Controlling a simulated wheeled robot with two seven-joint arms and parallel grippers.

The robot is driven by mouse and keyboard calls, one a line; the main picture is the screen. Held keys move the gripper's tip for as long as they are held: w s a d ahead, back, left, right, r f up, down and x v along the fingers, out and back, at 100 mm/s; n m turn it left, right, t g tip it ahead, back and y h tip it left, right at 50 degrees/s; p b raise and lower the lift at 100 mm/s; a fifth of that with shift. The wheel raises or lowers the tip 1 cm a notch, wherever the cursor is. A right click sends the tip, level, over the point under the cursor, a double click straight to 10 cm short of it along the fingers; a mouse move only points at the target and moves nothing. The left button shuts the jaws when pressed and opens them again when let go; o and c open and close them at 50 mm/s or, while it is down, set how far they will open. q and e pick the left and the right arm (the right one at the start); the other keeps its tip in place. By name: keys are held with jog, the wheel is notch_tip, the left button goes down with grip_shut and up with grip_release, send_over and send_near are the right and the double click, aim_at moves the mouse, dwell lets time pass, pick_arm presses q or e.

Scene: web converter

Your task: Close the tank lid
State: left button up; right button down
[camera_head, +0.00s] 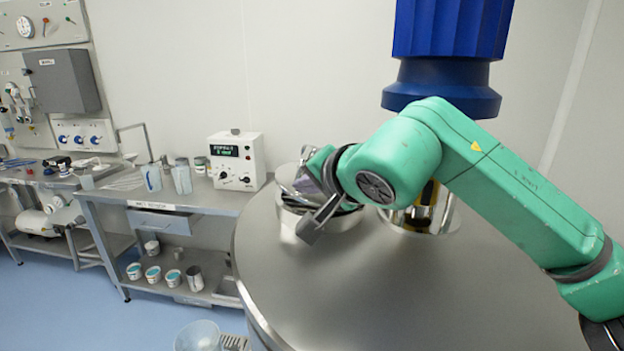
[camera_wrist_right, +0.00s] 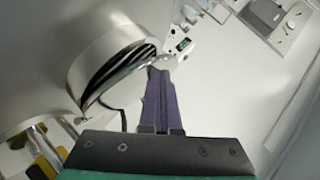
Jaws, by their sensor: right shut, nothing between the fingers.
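The steel tank (camera_head: 400,290) fills the lower right of the head view. A round hatch collar (camera_head: 340,222) stands on its top, with the shiny tank lid (camera_head: 287,178) at its upper left, partly hidden by my right arm. In the right wrist view the lid (camera_wrist_right: 110,95) shows as a curved, polished rim with a dark, striped reflecting area; how far it stands open is hard to tell. My right gripper (camera_head: 329,172) is at the lid. Its purple fingers (camera_wrist_right: 162,78) are shut and empty, with the tips beside the rim; contact is unclear. My left gripper is out of view.
A blue cylindrical unit (camera_head: 447,45) hangs above the tank behind my right arm. A metal bench (camera_head: 205,197) to the left holds a white control box (camera_head: 237,161) and several cups. A grey clamp or handle (camera_head: 312,230) sticks out at the collar's front.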

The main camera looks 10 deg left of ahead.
jog(key=shift+a+f+n+h+b, duration=0.3)
jog(key=shift+f+h+b, duration=0.15)
jog(key=shift+f, duration=0.35)
jog(key=shift+a+f+b, duration=0.2)
jog(key=shift+f+b, duration=0.15)
jog(key=shift+f, duration=0.3)
